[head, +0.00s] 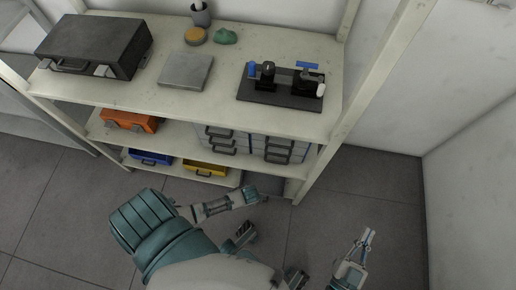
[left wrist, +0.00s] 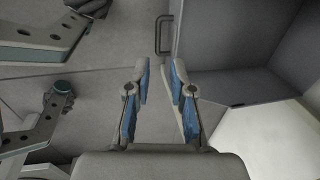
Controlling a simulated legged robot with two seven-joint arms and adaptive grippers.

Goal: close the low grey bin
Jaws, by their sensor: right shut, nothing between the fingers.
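The low grey bin (head: 268,184) is at the right end of the bottom shelf level, standing out at the shelf front. In the left wrist view the bin (left wrist: 232,45) shows its open inside at the upper right, with its dark handle (left wrist: 162,36) on the front face. My left gripper (left wrist: 160,65) is open, with a gap between its blue-padded fingers. Its fingertips point at the front edge by the handle, with nothing between them. In the head view my left gripper (head: 254,196) is small beside the bin. My right gripper (head: 369,232) is shut and empty over the floor.
The top board (head: 130,94) carries a black case (head: 95,45) and a fixture (head: 282,88). Floor at the right is clear.

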